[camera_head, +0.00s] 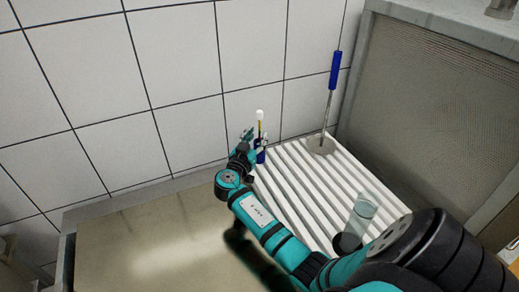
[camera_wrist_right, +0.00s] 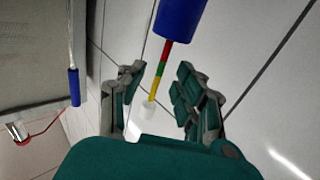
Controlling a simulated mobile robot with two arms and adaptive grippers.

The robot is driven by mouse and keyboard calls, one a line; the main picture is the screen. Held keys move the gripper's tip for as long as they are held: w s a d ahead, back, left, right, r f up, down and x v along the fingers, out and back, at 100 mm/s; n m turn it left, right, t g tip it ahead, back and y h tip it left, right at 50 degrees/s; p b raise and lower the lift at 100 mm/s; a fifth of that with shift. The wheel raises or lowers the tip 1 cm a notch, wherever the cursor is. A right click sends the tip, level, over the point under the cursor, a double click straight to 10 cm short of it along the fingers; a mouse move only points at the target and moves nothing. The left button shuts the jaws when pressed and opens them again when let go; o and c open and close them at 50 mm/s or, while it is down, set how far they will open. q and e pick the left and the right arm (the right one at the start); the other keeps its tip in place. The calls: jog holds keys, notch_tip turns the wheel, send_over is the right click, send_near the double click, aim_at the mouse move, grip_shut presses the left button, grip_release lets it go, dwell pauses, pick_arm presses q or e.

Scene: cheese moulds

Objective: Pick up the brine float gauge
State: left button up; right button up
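The brine float gauge (camera_head: 260,118) stands upright near the back left corner of the white slatted rack, by the tiled wall. It has a white tip, a yellow upper stem and a blue body. In the right wrist view the gauge (camera_wrist_right: 181,18) hangs upside down, with red, green and yellow bands on its stem. My right gripper (camera_head: 256,143) is at the gauge in the head view. In the wrist view my right gripper (camera_wrist_right: 160,92) is open, with its fingers apart and the stem showing between them; I see no clear contact. My left gripper is out of view.
A blue-handled tool (camera_head: 334,72) stands in a grey holder (camera_head: 320,146) on the slatted rack (camera_head: 313,191). A clear glass cylinder (camera_head: 363,211) is near my right arm. A grey mesh-sided unit (camera_head: 440,110) bounds the right. The beige surface (camera_head: 150,245) at left is clear.

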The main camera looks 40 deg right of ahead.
jog(key=shift+x, duration=1.2)
grip_shut()
